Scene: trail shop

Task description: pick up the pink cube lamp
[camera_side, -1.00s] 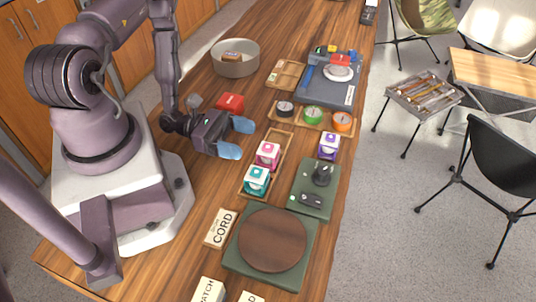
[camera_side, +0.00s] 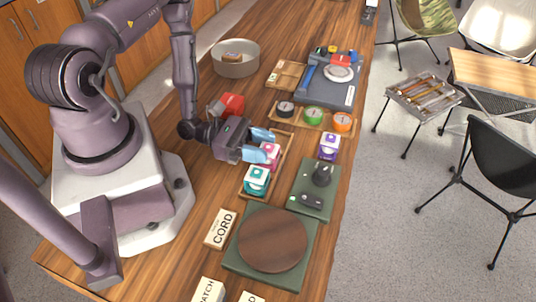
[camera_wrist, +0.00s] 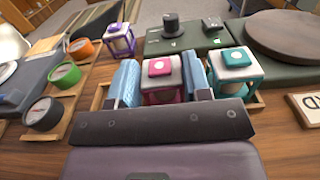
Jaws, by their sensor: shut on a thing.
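The pink cube lamp (camera_side: 271,153) stands in a wooden tray (camera_side: 280,138), partly hidden by my gripper in the side view. In the wrist view the pink cube lamp (camera_wrist: 161,82) sits upright between my two blue fingers. My gripper (camera_side: 262,145) is shut on it, one finger on each side. A teal cube lamp (camera_side: 257,180) stands in the same tray, nearer the side camera; in the wrist view it is just right of my right finger. A purple cube lamp (camera_side: 328,146) stands apart, outside the tray.
A tray with black, green and orange round items (camera_side: 313,116) lies behind. A green board with dark knobs (camera_side: 316,190) is to the right, and a round wooden disc on a green base (camera_side: 272,239) is in front. A red block (camera_side: 232,104) lies behind my gripper.

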